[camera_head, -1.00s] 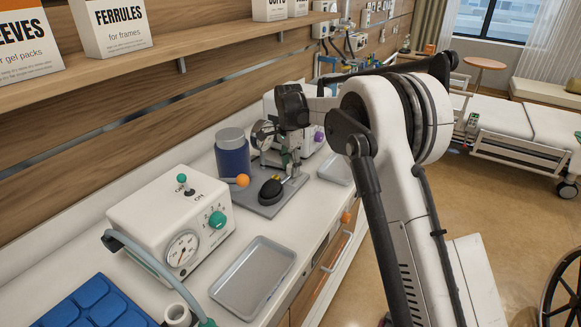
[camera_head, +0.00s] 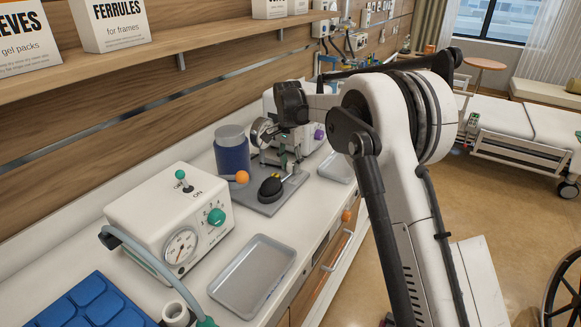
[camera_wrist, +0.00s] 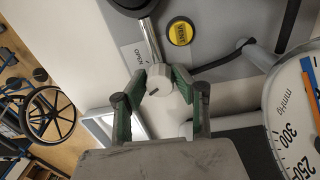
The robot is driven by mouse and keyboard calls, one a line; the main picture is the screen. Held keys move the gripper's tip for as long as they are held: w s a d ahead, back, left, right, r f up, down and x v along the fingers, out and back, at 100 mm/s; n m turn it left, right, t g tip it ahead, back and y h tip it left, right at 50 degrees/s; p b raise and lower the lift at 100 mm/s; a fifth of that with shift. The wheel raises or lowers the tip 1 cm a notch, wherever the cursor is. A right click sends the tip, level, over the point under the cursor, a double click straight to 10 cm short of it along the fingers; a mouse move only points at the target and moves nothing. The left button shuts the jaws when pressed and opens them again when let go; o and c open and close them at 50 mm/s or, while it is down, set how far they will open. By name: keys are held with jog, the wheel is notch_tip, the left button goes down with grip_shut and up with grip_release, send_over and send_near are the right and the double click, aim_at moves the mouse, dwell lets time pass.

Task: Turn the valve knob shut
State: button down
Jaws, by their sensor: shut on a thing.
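The valve knob (camera_wrist: 160,75) shows in the wrist view as a small pale metal piece with a dark slot. It sits at the end of a metal stem by a black bulb (camera_wrist: 133,5). My gripper (camera_wrist: 160,83) is shut on the knob, one green-padded fingertip on each side. A label reading "OPEN" (camera_wrist: 138,54) lies left of the stem. In the head view, my gripper (camera_head: 287,163) is low over the grey base plate (camera_head: 283,203), behind the black bulb (camera_head: 271,188). The knob itself cannot be made out there.
A yellow "VENT" button (camera_wrist: 181,31) and a round mmHg gauge (camera_wrist: 296,110) are close to my gripper. A white control box (camera_head: 160,230) and an empty metal tray (camera_head: 252,275) are nearer.

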aim_at(289, 163)
jog(key=shift+n+b, duration=0.35)
jog(key=shift+n, duration=1.25)
jog(key=c, duration=1.4)
grip_release()
jog(key=shift+r, duration=0.1)
jog(key=r, duration=1.1)
jog(key=shift+a+r, duration=0.2)
jog(key=shift+r, duration=0.2)
